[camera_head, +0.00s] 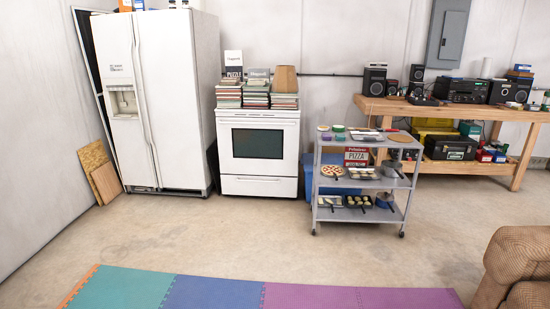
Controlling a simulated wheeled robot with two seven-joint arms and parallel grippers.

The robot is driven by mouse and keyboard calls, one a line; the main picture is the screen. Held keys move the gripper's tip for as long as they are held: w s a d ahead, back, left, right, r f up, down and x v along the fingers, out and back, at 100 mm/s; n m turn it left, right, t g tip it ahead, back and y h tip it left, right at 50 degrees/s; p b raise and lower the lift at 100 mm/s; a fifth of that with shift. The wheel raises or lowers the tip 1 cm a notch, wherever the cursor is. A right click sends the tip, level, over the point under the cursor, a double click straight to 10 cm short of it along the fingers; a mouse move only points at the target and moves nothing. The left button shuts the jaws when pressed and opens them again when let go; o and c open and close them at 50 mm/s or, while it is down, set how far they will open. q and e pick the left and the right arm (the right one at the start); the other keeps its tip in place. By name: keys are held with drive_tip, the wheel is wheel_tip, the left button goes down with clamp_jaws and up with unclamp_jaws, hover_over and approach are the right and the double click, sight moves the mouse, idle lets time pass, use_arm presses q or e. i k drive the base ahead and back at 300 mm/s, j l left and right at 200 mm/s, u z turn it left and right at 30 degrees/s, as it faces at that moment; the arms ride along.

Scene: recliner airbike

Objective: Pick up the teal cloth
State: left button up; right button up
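I cannot make out a teal cloth for certain in the head view. The clearest teal surface is a foam floor mat tile (118,288) at the bottom left. A small green item (339,129) sits at the back of the grey cart's top shelf, too small to identify. Neither of my grippers is in view.
The grey wheeled cart (350,217) holds pans and food. Behind stand a white fridge (170,95), a white oven (259,187) with stacked books, and a wooden workbench (527,117) with speakers. A brown recliner (520,265) is at right. The concrete floor between is clear.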

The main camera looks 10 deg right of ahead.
sight(338, 136)
drive_tip(key=i+l+z, duration=0.25)
drive_tip(key=i, duration=0.9)
drive_tip(key=i+z, duration=0.25)
drive_tip(key=i, duration=0.9)
